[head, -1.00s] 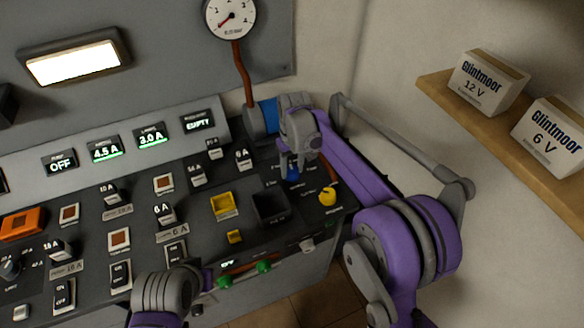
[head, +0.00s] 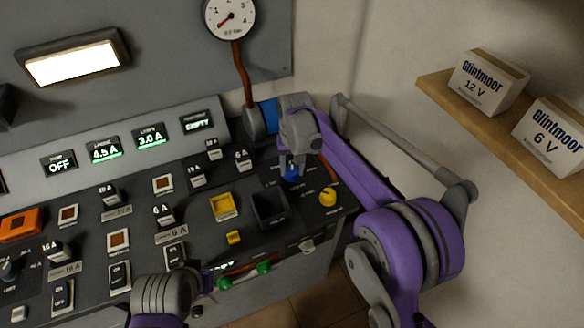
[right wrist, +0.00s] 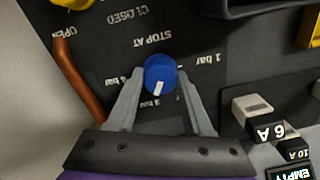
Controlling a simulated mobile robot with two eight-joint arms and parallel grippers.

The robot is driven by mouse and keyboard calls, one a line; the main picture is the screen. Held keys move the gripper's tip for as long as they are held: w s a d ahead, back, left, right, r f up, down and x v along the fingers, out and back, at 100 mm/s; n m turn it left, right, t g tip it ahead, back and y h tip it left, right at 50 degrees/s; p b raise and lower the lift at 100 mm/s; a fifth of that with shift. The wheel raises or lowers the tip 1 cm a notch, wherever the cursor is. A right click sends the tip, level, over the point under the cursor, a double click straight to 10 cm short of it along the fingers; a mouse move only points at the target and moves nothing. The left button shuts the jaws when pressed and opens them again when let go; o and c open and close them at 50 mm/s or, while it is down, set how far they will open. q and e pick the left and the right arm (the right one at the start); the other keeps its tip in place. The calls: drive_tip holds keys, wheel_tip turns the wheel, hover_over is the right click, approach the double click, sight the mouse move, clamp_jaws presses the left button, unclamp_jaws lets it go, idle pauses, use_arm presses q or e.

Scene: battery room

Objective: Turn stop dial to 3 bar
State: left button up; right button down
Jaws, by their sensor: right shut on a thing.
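The stop dial is a small blue knob (right wrist: 161,70) with a white pointer mark, under the words STOP AT. In the right wrist view its pointer aims down toward the label that reads as 3 bar. The 1 bar label is to its right and 4 bar to its left; the 2 bar label is hidden. My right gripper (right wrist: 160,84) is shut on the dial, one finger on each side. In the head view the blue dial (head: 291,174) shows below the right gripper's fingers.
A yellow knob (head: 327,197) and a dark open bin (head: 269,209) are close to the dial. A round pressure gauge (head: 230,17) hangs above the panel. A shelf (head: 459,108) with boxes is at the right.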

sight(293, 170)
drive_tip(key=shift+c, duration=1.5)
unclamp_jaws()
drive_tip(key=shift+r, duration=0.1)
wheel_tip(293, 170, up, 11)
drive_tip(key=shift+d+p, duration=0.15)
drive_tip(key=shift+p, duration=0.2)
